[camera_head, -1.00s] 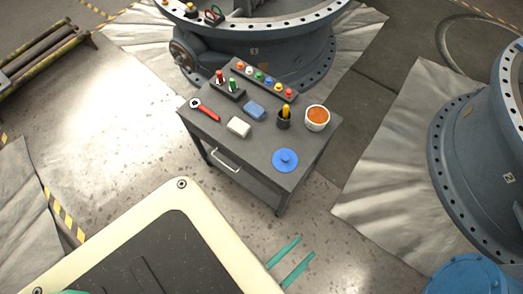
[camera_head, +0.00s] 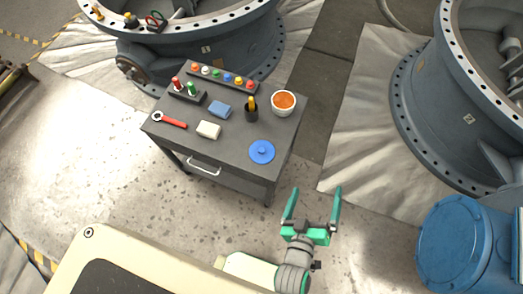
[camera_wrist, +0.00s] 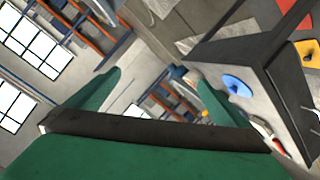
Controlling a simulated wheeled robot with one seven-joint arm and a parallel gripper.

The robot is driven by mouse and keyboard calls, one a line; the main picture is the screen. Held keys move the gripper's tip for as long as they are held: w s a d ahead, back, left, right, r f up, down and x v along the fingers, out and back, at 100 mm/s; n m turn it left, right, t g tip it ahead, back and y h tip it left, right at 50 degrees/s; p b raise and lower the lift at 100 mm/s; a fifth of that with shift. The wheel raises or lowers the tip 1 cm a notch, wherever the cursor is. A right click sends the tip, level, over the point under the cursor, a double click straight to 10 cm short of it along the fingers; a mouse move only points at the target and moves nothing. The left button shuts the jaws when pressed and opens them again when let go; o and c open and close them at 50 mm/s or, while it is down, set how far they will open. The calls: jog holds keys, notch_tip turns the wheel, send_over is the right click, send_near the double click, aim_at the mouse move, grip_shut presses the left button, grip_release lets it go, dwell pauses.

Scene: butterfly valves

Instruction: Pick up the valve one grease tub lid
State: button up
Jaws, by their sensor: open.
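The grease tub lid (camera_head: 262,151) is a flat blue disc with a small knob on top. It lies on the front right corner of the dark grey cart top (camera_head: 232,142). An open white tub of orange grease (camera_head: 284,102) stands behind it. My gripper (camera_head: 314,191) is open and empty, with teal fingers. It is to the right of and in front of the lid, off the cart's edge. In the wrist view the lid (camera_wrist: 236,86) shows at the right, beyond the right finger, and my gripper (camera_wrist: 160,85) has nothing between its fingers.
Large valve bodies stand behind and right. A blue drum (camera_head: 455,245) is at lower right.

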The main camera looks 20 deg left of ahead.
jog(key=w+d+r+g+h, duration=0.1)
jog(key=w+d+r+h, duration=0.15)
jog(key=w, duration=0.45)
jog(key=w+d+r+n+h, duration=0.1)
jog(key=w+d+r, duration=0.15)
jog(key=w, duration=0.45)
jog(key=w+d+r+g+h, duration=0.15)
jog(key=w+d, duration=0.25)
jog(key=w, duration=0.4)
jog(key=g+y, duration=0.6)
jog(key=g, duration=0.6)
send_near(262, 150)
jog(key=f, duration=0.3)
jog(key=shift+s+a+f, duration=0.1)
jog(key=shift+s+f, duration=0.1)
jog(key=shift+f, duration=0.05)
jog(key=f, duration=0.4)
jog(key=shift+w+f, duration=0.3)
jog(key=shift+w, duration=0.05)
jog(key=shift+f, duration=0.4)
